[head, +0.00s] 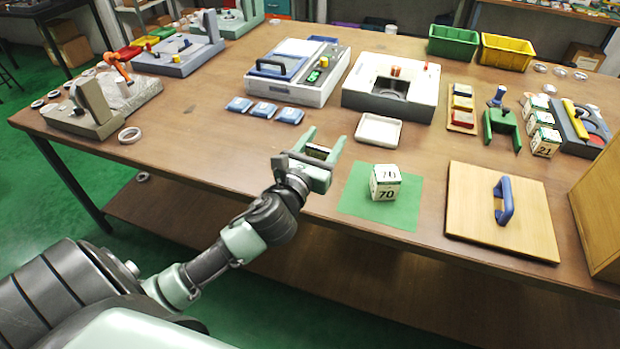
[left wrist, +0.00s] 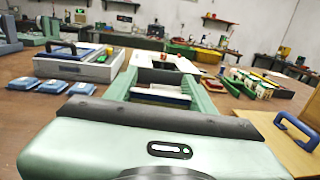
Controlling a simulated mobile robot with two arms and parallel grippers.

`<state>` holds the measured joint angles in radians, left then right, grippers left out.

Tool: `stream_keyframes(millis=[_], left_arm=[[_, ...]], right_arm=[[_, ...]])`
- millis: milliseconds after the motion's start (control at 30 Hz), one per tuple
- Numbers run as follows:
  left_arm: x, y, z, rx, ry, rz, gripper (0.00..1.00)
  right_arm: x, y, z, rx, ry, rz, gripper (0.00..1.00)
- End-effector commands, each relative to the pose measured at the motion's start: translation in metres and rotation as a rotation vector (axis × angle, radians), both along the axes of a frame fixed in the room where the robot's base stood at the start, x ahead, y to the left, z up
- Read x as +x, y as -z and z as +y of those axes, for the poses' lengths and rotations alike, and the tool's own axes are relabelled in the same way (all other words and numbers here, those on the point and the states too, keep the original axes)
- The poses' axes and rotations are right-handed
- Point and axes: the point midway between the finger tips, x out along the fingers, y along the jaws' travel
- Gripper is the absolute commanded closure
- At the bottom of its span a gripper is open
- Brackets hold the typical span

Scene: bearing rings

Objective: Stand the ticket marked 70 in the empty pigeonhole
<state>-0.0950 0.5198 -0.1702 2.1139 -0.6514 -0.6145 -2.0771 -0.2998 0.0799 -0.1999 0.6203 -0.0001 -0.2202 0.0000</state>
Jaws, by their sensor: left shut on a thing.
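My left gripper (head: 318,155) reaches over the table's front edge, left of the green mat. It is shut on a small flat block (head: 317,152) with dark and pale bands, which also shows in the left wrist view (left wrist: 160,96) between the fingers. No marking on it can be read. A white block (head: 385,182) marked 70 in dark green sits on the green mat (head: 352,205), apart from and to the right of the gripper. I cannot make out an empty pigeonhole. My right gripper is not in view.
A wooden board (head: 470,205) with a blue handle lies right of the mat, beside a wooden box (head: 600,215). A white tray (head: 378,131) lies behind the mat. Several blue packets (head: 263,109) lie further left.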

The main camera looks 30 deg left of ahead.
Motion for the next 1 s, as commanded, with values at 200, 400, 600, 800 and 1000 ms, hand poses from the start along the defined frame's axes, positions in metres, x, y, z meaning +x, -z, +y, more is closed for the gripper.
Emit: stream_keyframes(millis=[200, 400, 600, 800, 1000], left_arm=[[0.050, -0.049, 0.052, -0.003, -0.067, 0.009, 0.89], [0.064, -0.066, 0.070, -0.012, -0.088, 0.021, 0.89], [0.065, -0.067, 0.071, -0.013, -0.090, 0.022, 0.89], [0.065, -0.059, 0.071, -0.017, -0.089, 0.024, 0.89], [0.064, -0.011, 0.071, -0.021, -0.092, 0.028, 0.89]], right_arm=[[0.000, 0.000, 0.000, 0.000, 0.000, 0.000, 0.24], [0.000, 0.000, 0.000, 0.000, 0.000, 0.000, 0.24], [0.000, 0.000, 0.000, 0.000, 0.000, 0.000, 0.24], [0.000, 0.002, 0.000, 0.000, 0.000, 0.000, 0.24], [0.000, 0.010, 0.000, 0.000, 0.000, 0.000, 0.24]])
